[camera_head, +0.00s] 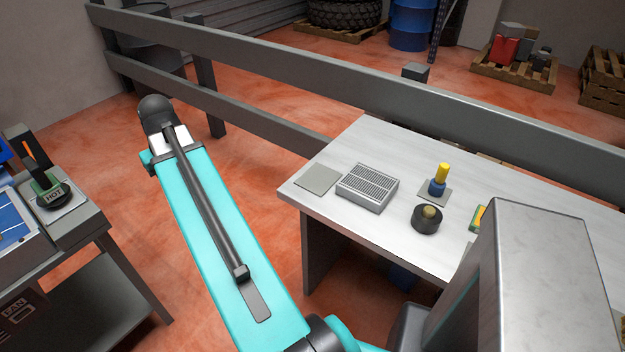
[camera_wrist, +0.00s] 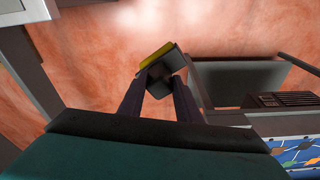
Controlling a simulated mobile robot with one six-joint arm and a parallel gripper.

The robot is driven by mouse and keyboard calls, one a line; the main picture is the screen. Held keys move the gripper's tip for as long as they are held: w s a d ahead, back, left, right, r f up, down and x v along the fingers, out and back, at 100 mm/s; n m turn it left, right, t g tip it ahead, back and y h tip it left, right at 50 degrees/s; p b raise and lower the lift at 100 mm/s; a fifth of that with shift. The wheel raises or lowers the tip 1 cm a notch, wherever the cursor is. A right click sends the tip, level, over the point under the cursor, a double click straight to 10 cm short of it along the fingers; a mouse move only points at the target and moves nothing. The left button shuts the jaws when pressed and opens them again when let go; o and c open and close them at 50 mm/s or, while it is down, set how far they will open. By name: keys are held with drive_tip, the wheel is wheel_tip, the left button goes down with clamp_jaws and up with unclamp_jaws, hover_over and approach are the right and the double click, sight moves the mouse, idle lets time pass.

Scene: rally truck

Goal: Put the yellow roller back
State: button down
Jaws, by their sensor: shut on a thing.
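My gripper (camera_wrist: 160,84) is in the wrist view only, with its two dark fingers shut on a dark grey piece with a yellow face (camera_wrist: 155,54). This may be the yellow roller; its full shape is hidden by the angle. The held piece is over the red-orange floor, clear of any surface. In the head view the gripper and the piece are out of sight. On the pale table, a bare grey square pad (camera_head: 317,179) lies near the left corner. A blue holder with a yellow top (camera_head: 441,174) stands on another grey pad.
A vented metal box (camera_head: 367,189), a black round piece (camera_head: 427,221) and a yellow-green item (camera_head: 477,218) are on the table (camera_head: 350,240). A grey rail (camera_head: 270,55) runs behind it. A left bench holds a device marked HOT (camera_head: 54,197). Floor lies between the benches.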

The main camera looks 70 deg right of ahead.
drive_tip(key=s+d+m, duration=0.4)
drive_tip(key=s+d, duration=1.1)
drive_tip(key=s, duration=0.2)
drive_tip(key=s+d+m, duration=0.1)
drive_tip(key=s+d, duration=0.2)
drive_tip(key=s, duration=0.7)
drive_tip(key=s+d+f+m+h, duration=0.1)
drive_tip(key=s+d, duration=0.3)
drive_tip(key=s, duration=0.6)
drive_tip(key=shift+s+d+f+m, duration=0.15)
drive_tip(key=shift+d+m, duration=0.05)
drive_tip(key=shift+m, duration=0.3)
drive_tip(key=w+d+f+p, duration=0.1)
drive_tip(key=w+d+p, duration=0.2)
drive_tip(key=w+d, duration=0.5)
drive_tip(key=shift+w+d+f, duration=0.15)
drive_tip(key=shift+w+d, duration=0.05)
drive_tip(key=shift+d, duration=1)
drive_tip(key=shift+w+d+f+p, duration=0.25)
drive_tip(key=shift+d+f+p, duration=0.1)
drive_tip(key=shift+f+p, duration=0.15)
drive_tip(key=shift+w+d+f+p, duration=0.3)
drive_tip(key=shift+f+p, duration=0.15)
drive_tip(key=shift+f, duration=0.15)
drive_tip(key=shift+w+d+f+p, duration=0.25)
drive_tip(key=shift+d+f+p, duration=0.1)
drive_tip(key=shift+f+p, duration=0.15)
